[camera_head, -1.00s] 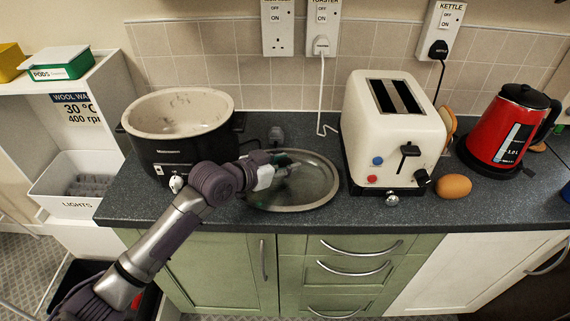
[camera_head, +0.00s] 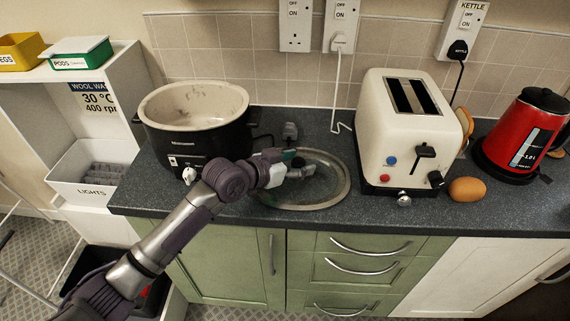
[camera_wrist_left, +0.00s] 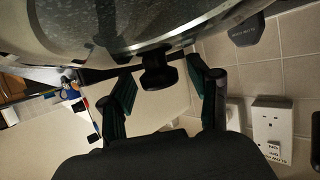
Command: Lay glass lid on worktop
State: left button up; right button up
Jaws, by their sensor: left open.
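The oval glass lid (camera_head: 325,188), with a metal rim, appears to lie flat on the dark worktop (camera_head: 375,207) between the slow cooker and the toaster. My left gripper (camera_head: 305,168) is over the lid's middle. In the left wrist view, its two fingers (camera_wrist_left: 163,98) stand apart on either side of the lid's black knob (camera_wrist_left: 157,72), with gaps showing beside it. The glass lid (camera_wrist_left: 110,25) fills the top of that view. The gripper hides part of the lid in the head view. My right gripper is not in view.
The black slow cooker (camera_head: 205,140) stands open, without a cover, left of the lid. The cream toaster (camera_head: 405,135) is close on the right, with an egg (camera_head: 467,189) and the red kettle (camera_head: 520,135) beyond. A black plug (camera_head: 290,130) sits behind the lid.

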pick_arm(q)
jog(key=b+v, duration=0.1)
jog(key=v, duration=1.1)
jog(key=shift+f, duration=0.15)
